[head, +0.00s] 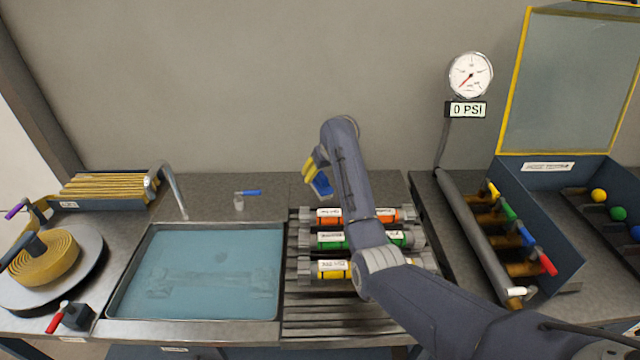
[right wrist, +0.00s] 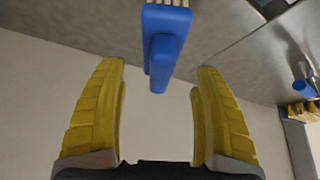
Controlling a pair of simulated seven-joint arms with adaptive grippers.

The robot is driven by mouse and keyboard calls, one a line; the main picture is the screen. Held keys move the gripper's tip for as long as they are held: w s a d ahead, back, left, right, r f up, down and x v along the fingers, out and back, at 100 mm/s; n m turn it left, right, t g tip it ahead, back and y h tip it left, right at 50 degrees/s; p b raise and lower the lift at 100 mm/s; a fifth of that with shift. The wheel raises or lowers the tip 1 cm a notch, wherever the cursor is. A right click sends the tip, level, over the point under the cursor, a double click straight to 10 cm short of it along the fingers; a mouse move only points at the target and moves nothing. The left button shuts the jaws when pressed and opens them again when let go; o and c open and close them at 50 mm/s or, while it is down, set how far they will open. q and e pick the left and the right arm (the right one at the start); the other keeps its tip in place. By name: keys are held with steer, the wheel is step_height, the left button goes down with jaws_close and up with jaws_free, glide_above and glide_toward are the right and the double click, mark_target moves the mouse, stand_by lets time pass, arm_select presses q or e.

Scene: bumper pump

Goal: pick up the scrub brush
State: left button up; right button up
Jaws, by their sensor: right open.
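The scrub brush (right wrist: 163,55) is blue with pale bristles at the top edge of the right wrist view. Its narrow handle end points down into the gap between the yellow fingers of my right gripper (right wrist: 160,72). Clear space shows between the handle and each finger, so the gripper is open and not holding it. In the head view, the blue brush (head: 322,184) shows just below the yellow fingertips of my right gripper (head: 309,168), partly hidden by my arm. My left gripper is not in view.
A water-filled sink (head: 112,300) is at left, with a blue-handled valve (head: 250,192) behind it. Banded cylinders (head: 330,240) lie on a ribbed rack under my right arm. A blue panel with coloured levers (head: 560,225) stands at right. A gauge (head: 471,75) reads 0 PSI.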

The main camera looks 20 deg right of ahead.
mark_target(318, 178)
steer(key=shift+x, duration=2.65)
steer(key=shift+r, duration=0.1)
steer(key=shift+c, duration=0.2)
steer(key=c, duration=1.4)
steer(key=shift+r, duration=0.1)
step_height(318, 178, up, 20)
steer(key=shift+f, duration=0.1)
